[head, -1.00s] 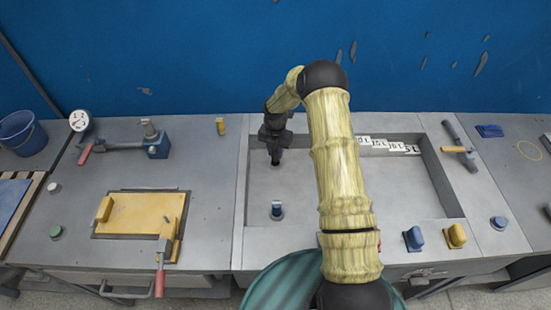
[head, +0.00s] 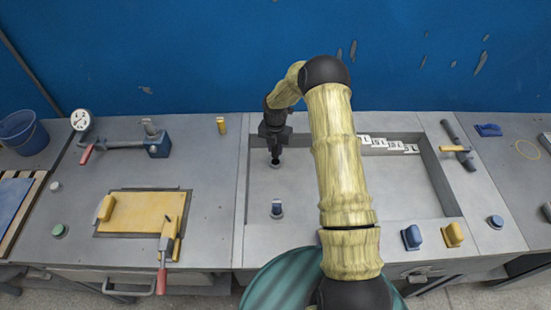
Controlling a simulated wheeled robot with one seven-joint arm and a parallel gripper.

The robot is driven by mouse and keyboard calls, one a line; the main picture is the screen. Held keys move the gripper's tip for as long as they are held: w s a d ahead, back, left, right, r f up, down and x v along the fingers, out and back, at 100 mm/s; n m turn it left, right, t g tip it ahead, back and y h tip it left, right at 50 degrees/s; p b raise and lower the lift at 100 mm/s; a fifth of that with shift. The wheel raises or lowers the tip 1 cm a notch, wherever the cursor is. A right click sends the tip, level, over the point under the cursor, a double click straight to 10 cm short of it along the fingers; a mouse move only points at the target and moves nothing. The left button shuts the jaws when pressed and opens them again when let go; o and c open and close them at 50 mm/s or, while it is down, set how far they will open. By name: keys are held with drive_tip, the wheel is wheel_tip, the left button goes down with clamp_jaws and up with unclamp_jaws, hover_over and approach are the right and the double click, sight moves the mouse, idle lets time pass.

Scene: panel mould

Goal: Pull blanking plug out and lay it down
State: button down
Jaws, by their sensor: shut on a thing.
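My gripper (head: 275,159) points down into the shallow grey panel mould (head: 340,205), at its back left. It is shut on a small dark thing, most likely the blanking plug, which the fingers mostly hide. A dark round opening or ring (head: 275,165) shows at the fingertips. I cannot tell whether the plug is clear of it. A similar small blue-grey piece (head: 277,208) stands in a light collar on the mould floor, nearer the front.
White lettered blocks (head: 390,145) line the mould's back edge. A blue block (head: 411,238) and a yellow block (head: 453,235) stand at its front right. A yellow panel (head: 145,211) lies on the left bench. The mould floor right of my gripper is mostly clear.

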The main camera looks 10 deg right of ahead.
sight(276, 148)
drive_tip(key=shift+r+p, duration=1.25)
drive_tip(key=shift+r, duration=0.65)
drive_tip(key=m, duration=0.1)
drive_tip(key=s+m, duration=0.1)
drive_tip(key=m, duration=0.1)
drive_tip(key=shift+r, duration=0.1)
drive_tip(key=s+m, duration=0.4)
drive_tip(key=m, duration=0.9)
drive_tip(key=s+r+m, duration=0.1)
drive_tip(key=s+m, duration=0.3)
drive_tip(key=m, duration=0.9)
drive_tip(key=shift+s+r, duration=0.2)
drive_tip(key=shift+r, duration=0.05)
drive_tip(key=shift+d, duration=0.15)
